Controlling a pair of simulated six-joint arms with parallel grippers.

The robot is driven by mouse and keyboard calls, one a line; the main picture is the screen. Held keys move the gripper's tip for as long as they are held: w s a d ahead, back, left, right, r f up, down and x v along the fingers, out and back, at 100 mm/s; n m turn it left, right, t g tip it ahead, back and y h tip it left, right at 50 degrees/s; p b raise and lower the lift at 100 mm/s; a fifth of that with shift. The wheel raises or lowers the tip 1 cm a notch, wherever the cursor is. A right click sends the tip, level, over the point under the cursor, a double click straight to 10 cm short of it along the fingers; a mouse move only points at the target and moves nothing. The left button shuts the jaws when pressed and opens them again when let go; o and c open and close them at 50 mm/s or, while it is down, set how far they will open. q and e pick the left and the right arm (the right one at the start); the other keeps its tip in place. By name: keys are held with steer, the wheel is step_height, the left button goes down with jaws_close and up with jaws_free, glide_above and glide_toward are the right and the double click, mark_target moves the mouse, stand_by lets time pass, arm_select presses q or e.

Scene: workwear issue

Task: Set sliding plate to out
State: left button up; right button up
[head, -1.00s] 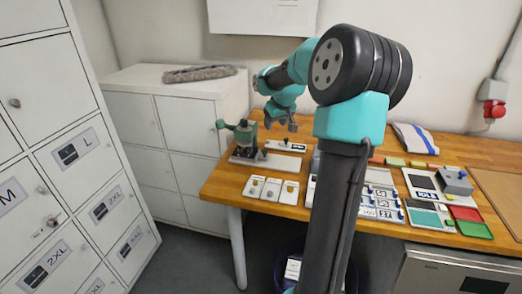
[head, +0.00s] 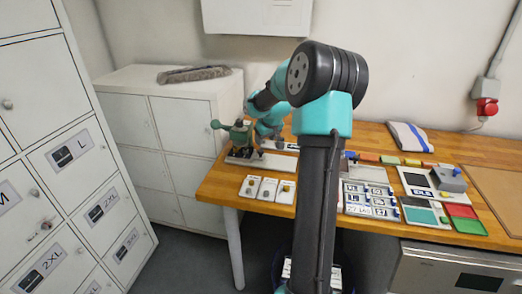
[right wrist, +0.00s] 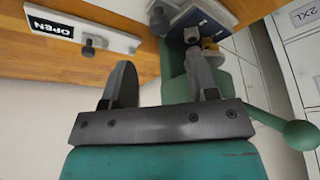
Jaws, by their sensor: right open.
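The green press (head: 240,133) stands on a pale base (head: 252,160) at the table's left end. In the right wrist view, its green body (right wrist: 176,90) shows behind my fingers and its ball-ended lever (right wrist: 299,134) points right. A dark blue plate (right wrist: 205,17) with pale marks and a grey knob (right wrist: 192,35) lies at the press; it seems to be the sliding plate, but its position is unclear. My right gripper (right wrist: 160,75) is open and empty, with its fingertips near the press and that knob, apparently not touching. My left gripper is out of view.
A white plate marked OPEN (right wrist: 75,25), with a grey knob, lies beside the press. Three white cards (head: 268,189) lie in front. White lockers (head: 80,190) stand left. Labelled tiles, coloured pads and a folded cloth (head: 408,136) occupy the table's right.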

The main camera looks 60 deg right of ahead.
mark_target(260, 150)
steer(key=x, duration=0.8)
steer(key=shift+c, duration=0.4)
jaws_close()
